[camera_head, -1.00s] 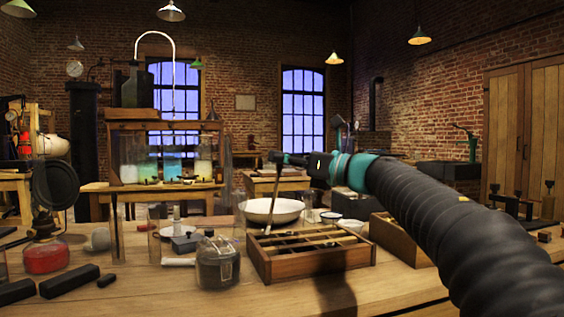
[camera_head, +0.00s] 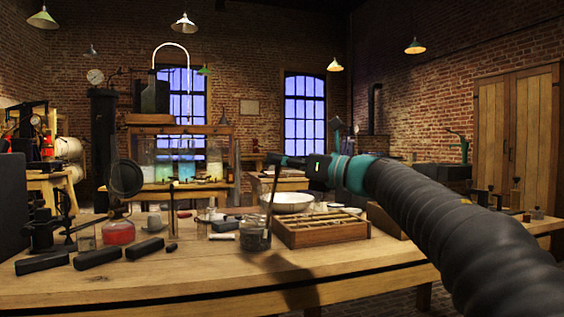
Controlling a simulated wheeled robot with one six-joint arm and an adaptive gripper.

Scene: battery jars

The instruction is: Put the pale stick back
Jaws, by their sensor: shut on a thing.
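My gripper (camera_head: 280,160) is at the end of my arm, above the bench. It is shut on a thin stick (camera_head: 273,195) that hangs down, slightly tilted. The stick looks dark in this light, so I cannot tell that it is pale. Its lower end overlaps the glass jar (camera_head: 254,240) in the picture; I cannot tell whether it is inside, behind or in front. A wooden tray (camera_head: 325,236) with long compartments stands just right of the jar. My gripper is small here, so its fingertips are hard to make out.
A white basin (camera_head: 287,202) stands behind the tray. The bench's front strip (camera_head: 215,283) is clear. Glass tanks (camera_head: 187,165) stand farther back.

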